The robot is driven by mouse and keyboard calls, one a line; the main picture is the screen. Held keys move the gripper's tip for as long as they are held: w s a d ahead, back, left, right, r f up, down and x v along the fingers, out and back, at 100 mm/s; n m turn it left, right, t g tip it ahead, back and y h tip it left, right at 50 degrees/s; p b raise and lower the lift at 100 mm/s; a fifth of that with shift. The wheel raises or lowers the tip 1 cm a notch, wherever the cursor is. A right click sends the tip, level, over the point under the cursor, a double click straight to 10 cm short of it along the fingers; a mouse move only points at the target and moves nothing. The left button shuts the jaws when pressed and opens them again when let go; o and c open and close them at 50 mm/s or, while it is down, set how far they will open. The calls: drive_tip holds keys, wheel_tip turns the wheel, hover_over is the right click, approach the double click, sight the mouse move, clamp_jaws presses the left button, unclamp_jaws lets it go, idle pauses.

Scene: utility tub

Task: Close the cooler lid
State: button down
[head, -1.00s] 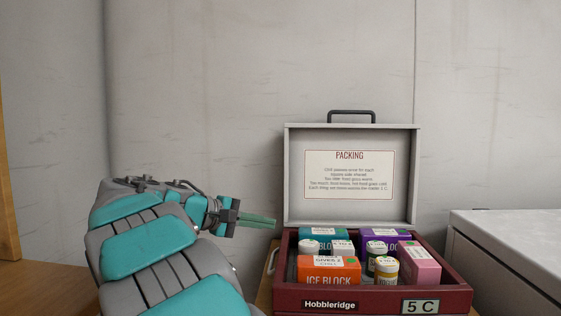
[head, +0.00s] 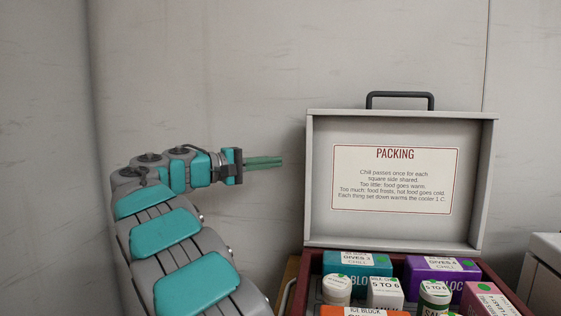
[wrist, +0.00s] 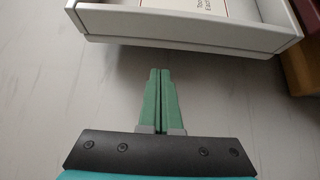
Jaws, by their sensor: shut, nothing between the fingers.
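The cooler lid (head: 400,225) stands upright and open at the back of the red cooler (head: 498,279) in the head view. It is a pale grey shallow box with a dark handle on top and a PACKING card inside. My gripper (head: 282,162) is shut and empty, left of the lid at about the height of the card, and appears apart from it. In the wrist view the shut green fingers (wrist: 158,72) point toward the pale lid (wrist: 180,30), with a gap of wall between them. The front of the cooler is cut off below.
The cooler holds a teal box (head: 357,270), a purple box (head: 441,271), a pink box (head: 488,300), an orange box and small white-capped jars. A white cabinet (head: 541,268) stands at the right. Bare wall (head: 230,70) lies behind.

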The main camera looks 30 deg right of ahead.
drive_tip(key=d, duration=0.8)
drive_tip(key=shift+s+d, duration=0.15)
drive_tip(key=shift+d, duration=0.05)
drive_tip(key=shift+s+f, duration=0.1)
drive_tip(key=shift+f, duration=0.05)
